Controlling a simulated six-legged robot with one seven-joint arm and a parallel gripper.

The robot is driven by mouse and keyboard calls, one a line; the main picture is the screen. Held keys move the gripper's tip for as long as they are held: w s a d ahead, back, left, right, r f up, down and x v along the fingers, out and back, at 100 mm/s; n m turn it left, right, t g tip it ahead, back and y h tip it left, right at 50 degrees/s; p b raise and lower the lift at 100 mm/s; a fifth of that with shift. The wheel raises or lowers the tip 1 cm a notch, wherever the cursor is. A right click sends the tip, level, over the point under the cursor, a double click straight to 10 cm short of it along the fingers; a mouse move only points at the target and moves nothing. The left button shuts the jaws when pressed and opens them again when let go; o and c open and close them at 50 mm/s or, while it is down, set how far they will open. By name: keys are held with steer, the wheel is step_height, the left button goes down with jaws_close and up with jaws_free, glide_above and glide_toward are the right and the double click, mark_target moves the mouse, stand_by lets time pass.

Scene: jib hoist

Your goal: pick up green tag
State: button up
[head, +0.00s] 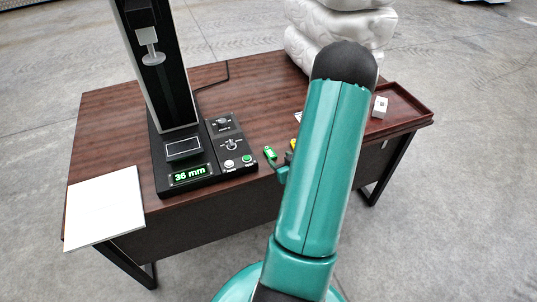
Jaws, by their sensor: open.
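A small green tag (269,152) with a pale mark lies near the front edge of the brown table, just right of the black control panel. A yellow tag (293,144) shows partly beside it, cut off by my arm. My gripper (281,162) is mostly hidden behind my teal arm. Only a small teal and dark part of it shows, close to the green tag on its near right side. It is open; whether a finger touches the tag cannot be told.
A black test stand (163,75) with a 36 mm display (190,175) and a control panel (231,140) stands left of the tag. A white sheet (105,207) overhangs the left front edge. A brown tray (407,122) with a small white box (380,107) lies right. White cushions (305,50) are stacked behind.

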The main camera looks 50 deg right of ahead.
mark_target(270, 152)
steer(key=shift+x, duration=0.8)
steer(key=x, duration=0.5)
steer(key=shift+w+a+f, duration=0.1)
steer(key=shift+w+a, duration=0.1)
steer(key=c, duration=1)
